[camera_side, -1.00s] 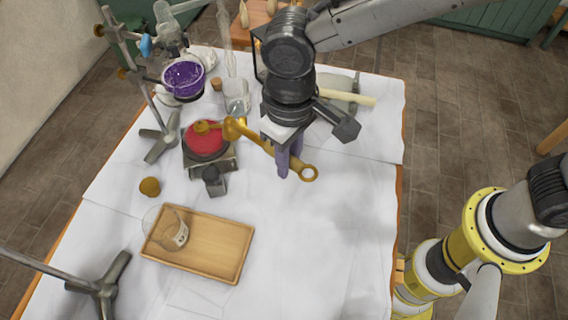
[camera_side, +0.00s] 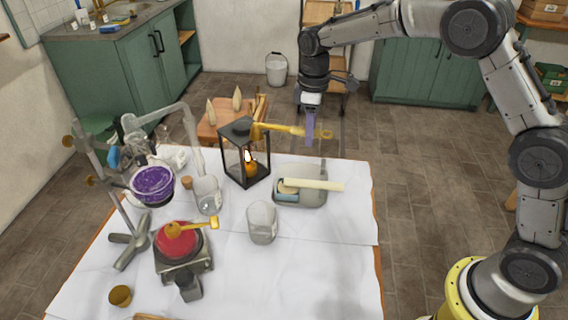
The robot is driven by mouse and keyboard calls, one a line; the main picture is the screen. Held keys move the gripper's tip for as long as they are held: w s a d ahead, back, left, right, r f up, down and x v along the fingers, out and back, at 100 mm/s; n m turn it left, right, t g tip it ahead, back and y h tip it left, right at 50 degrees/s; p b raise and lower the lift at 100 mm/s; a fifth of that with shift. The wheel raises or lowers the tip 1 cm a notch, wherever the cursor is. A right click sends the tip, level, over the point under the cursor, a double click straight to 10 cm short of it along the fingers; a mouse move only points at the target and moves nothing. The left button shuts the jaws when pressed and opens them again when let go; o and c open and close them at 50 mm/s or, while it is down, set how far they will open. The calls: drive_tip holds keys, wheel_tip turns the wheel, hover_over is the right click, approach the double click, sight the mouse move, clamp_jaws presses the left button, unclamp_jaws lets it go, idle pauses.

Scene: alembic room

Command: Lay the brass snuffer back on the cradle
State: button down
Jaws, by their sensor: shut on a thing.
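The brass snuffer (camera_side: 284,129) is held up at the far side of the white table, its cone to the left beside the lantern's top and its ring handle to the right. My gripper (camera_side: 309,135) is shut on the snuffer's handle, its purple fingers pointing down. A grey dish-like rest (camera_side: 313,199) stands on the table below and in front of my gripper. A cream rod (camera_side: 318,184) and a small blue piece lie on it. I cannot tell whether this rest is the cradle; nothing else shows clearly as one.
A black-framed lantern (camera_side: 262,180) with a lit flame stands left of the rest. Glass beakers (camera_side: 262,223) stand in front and to its left. A red dome (camera_side: 176,241) with a brass piece on it sits on a heater. The right front tabletop is clear.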

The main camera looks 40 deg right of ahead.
drive_tip(key=w+d+n, duration=0.1)
drive_tip(key=d, duration=1.1)
drive_tip(key=shift+w+a+f, duration=0.1)
drive_tip(key=shift+w+f, duration=0.05)
drive_tip(key=shift+f, duration=4.25)
drive_tip(key=shift+w+f, duration=0.1)
drive_tip(key=shift+f, duration=4.3)
drive_tip(key=shift+f, duration=0.15)
drive_tip(key=c, duration=0.7)
unclamp_jaws()
drive_tip(key=shift+o, duration=0.2)
